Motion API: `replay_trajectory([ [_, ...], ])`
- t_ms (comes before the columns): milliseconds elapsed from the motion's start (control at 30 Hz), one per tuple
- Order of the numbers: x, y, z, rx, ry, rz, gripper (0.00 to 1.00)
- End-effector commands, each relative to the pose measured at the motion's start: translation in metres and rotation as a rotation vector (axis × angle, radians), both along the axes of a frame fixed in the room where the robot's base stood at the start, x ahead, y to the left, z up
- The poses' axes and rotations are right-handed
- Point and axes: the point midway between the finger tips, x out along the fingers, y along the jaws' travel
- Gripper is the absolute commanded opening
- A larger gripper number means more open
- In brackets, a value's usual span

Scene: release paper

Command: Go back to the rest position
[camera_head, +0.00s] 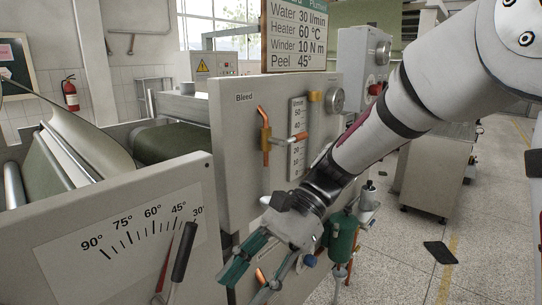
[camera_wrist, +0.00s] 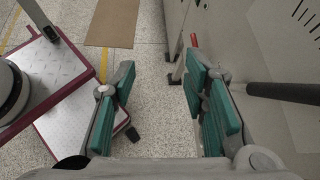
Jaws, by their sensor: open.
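My gripper (camera_head: 250,272) is at the end of my arm, which reaches down from the upper right in the head view. It hangs in front of the grey machine panels, low and right of the peel angle scale (camera_head: 125,235). In the wrist view my gripper (camera_wrist: 160,82) has its two green-padded fingers spread wide, with nothing between them but floor beyond. The black lever handle (camera_head: 184,250) stands tilted near the 30° end of the scale, left of my gripper. A dark bar (camera_wrist: 285,92) shows right of the fingers in the wrist view.
The Bleed panel (camera_head: 235,150) carries an orange-handled valve (camera_head: 265,135) and a flow gauge (camera_head: 297,140). A green cylinder (camera_head: 343,238) with pipes stands close right of my gripper. Open speckled floor (camera_head: 400,260) lies to the right, with a dark mat (camera_head: 440,252).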

Motion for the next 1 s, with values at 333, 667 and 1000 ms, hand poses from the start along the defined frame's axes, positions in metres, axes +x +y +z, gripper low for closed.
replay_trajectory([
  [333, -0.042, -0.083, 0.013, -0.188, -0.49, 0.16, 0.4],
  [667, -0.077, -0.169, 0.021, -0.413, -0.937, 0.38, 0.4],
  [1000, -0.098, -0.223, 0.026, -0.597, -1.205, 0.57, 0.4],
])
